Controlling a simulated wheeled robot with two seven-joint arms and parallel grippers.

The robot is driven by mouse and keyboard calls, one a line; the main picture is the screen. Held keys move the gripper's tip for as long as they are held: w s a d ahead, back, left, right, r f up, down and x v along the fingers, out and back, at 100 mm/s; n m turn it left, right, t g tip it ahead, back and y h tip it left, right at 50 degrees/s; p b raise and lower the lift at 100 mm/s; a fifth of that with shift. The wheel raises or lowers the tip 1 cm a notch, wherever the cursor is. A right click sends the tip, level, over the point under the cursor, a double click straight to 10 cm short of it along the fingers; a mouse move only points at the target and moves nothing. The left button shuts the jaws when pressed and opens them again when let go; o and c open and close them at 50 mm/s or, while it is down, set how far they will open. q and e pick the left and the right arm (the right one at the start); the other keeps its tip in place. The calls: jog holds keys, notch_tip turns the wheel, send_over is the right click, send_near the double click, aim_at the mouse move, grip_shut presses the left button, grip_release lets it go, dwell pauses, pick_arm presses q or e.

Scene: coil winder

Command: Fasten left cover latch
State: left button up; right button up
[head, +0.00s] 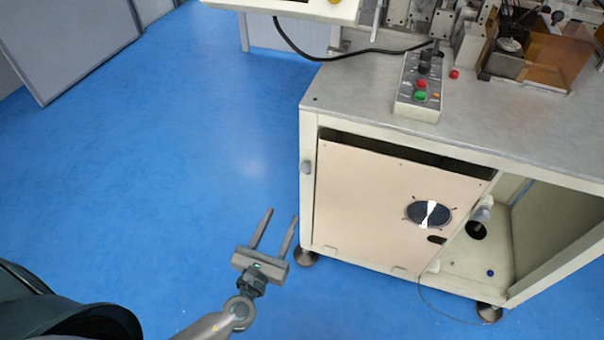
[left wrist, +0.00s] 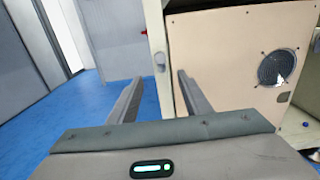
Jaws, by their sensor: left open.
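The left cover latch (head: 306,167) is a small light grey knob on the cabinet's left front post, beside the cover's upper left edge. It also shows in the left wrist view (left wrist: 160,62), just beyond the fingertips. The cover (head: 360,200) is a beige panel with a round fan grille, standing in the cabinet front, with a dark gap along its top. My left gripper (head: 283,214) is open and empty, in front of and below the latch, apart from it. In the left wrist view, the latch shows between the two fingers (left wrist: 158,78). My right gripper is not in view.
A second latch (head: 483,214) is on the cover's right side, beside an open compartment. A control box (head: 421,85) with buttons stands on the cabinet top (head: 350,90). Blue floor (head: 200,150) is clear left of the cabinet. A thin cable hangs at the lower right.

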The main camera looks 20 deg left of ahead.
aim_at(304, 170)
pick_arm(q)
jog(key=w+p, duration=0.1)
jog(key=w, duration=0.9)
jog(key=w+p, duration=0.1)
jog(key=w, duration=0.4)
jog(key=shift+w+d+p, duration=0.2)
jog(key=shift+d+p, duration=0.05)
jog(key=shift+p, duration=0.1)
jog(key=shift+w, duration=0.8)
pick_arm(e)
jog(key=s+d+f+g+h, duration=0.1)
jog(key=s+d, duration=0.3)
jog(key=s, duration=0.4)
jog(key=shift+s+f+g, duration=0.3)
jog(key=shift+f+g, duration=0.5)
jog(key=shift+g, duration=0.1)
